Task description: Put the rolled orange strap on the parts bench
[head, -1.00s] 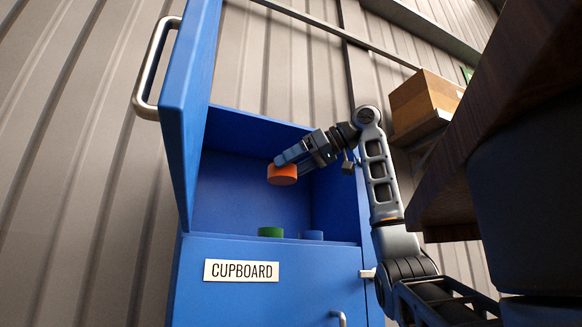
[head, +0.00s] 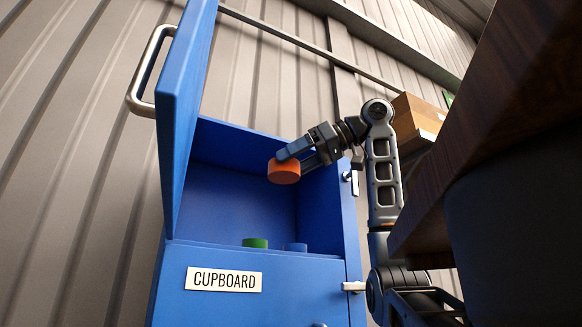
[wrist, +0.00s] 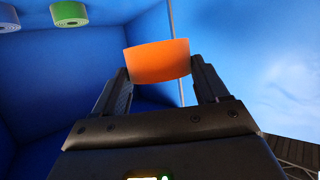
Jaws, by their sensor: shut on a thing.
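The rolled orange strap (head: 284,172) is between the fingers of my gripper (head: 297,157), which is shut on it. It is held in the air in front of the open upper compartment of the blue cupboard (head: 262,222), above the compartment's floor. In the wrist view the orange strap (wrist: 158,62) sits between both fingertips of my gripper (wrist: 160,78). The parts bench cannot be made out for certain; a dark wooden slab edge (head: 500,110) fills the right of the head view.
A green roll (head: 255,243) and a blue roll (head: 296,247) sit on the cupboard's compartment floor. The cupboard door (head: 183,110) stands open at the left. A cardboard box (head: 416,116) is on a shelf behind my arm.

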